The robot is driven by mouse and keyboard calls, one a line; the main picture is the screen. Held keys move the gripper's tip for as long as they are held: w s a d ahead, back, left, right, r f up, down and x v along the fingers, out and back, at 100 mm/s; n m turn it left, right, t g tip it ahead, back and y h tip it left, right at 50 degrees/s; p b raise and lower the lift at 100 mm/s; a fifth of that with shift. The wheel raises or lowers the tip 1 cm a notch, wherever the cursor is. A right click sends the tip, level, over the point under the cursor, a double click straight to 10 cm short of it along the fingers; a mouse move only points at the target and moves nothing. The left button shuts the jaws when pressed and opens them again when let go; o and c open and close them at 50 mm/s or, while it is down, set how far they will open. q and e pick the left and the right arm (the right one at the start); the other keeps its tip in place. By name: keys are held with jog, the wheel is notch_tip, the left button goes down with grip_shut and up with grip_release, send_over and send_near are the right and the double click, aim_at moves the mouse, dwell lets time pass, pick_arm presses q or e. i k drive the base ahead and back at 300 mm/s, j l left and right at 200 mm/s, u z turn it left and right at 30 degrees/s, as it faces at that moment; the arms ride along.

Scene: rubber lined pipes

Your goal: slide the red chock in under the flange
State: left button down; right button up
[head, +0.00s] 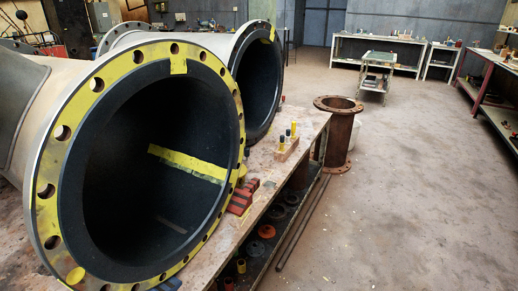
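The red chock (238,203) lies on the worn bench top, close against the lower right side of the large near flange (47,211). A second red piece shows just behind it; I cannot tell whether it is part of the same chock. The flange is a yellow-painted ring with bolt holes, on the end of a big black-lined pipe. Whether the chock touches the flange or reaches under it is unclear. Neither of my grippers is in view.
The bench (262,202) has a wooden block with yellow-topped markers (286,150) and a lower shelf with several round parts. A second lined pipe (262,80) lies behind. A rusty flanged pipe (339,135) stands right of the bench. The floor further right is clear.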

aim_at(241, 200)
jog(key=i+l+u, duration=0.15)
jog(key=u, duration=0.3)
jog(key=i+l+u, duration=0.1)
jog(key=u, duration=0.35)
jog(key=i+l+u, duration=0.1)
jog(key=l+u, duration=0.2)
jog(key=u, duration=0.15)
jog(key=i+l+u, duration=0.25)
jog(key=l, duration=0.8)
jog(key=k+l+u, duration=0.1)
jog(key=l+u, duration=0.2)
jog(key=l, duration=1.9)
